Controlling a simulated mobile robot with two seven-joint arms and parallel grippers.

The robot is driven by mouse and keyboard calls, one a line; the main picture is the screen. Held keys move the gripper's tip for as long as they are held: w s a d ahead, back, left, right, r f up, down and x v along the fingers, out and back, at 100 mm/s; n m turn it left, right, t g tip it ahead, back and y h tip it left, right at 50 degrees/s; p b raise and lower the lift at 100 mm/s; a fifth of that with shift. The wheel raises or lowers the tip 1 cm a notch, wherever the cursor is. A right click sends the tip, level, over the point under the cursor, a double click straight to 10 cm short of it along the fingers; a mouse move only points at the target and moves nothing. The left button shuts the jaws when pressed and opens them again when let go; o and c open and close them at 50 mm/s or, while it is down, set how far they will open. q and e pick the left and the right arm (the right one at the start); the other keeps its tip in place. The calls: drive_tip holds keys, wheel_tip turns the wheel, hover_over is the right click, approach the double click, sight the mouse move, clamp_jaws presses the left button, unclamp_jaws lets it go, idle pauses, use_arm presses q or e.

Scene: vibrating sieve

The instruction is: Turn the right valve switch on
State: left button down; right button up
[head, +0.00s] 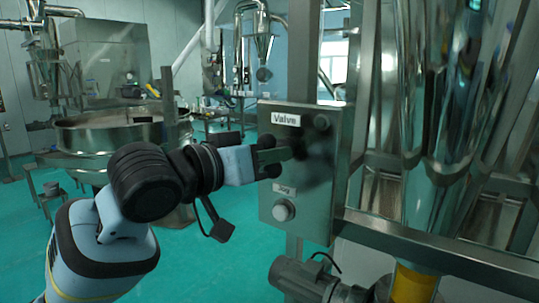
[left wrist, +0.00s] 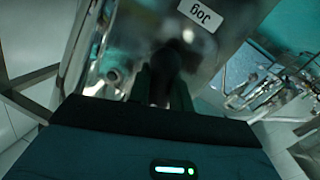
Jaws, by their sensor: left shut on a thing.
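The grey metal control box (head: 280,115) stands right of centre in the head view, with a "Valve" label (head: 286,119) near its top. My left gripper (head: 288,154) reaches the box face below that label from the left. In the left wrist view its two fingers (left wrist: 164,90) are closed around a dark valve switch (left wrist: 166,68). The switch is mostly hidden by the fingers and shadow, so I cannot tell its turned position. My right gripper is not in view.
A round button (head: 284,210) sits below the "Jog" label (head: 284,189) on the box. A steel frame bar (head: 430,250) and shiny hopper (head: 450,90) stand to the right. A round sieve (head: 95,135) is behind my left arm. Green floor is open at left.

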use_arm(q)
drive_tip(key=m+y, duration=0.1)
drive_tip(key=m, duration=0.3)
drive_tip(key=shift+m+y, duration=0.7)
drive_tip(key=shift+m, duration=1.2)
drive_tip(key=c, duration=1.3)
unclamp_jaws()
drive_tip(key=v, duration=0.7)
drive_tip(key=shift+s+a, duration=0.2)
drive_tip(key=shift+s, duration=0.15)
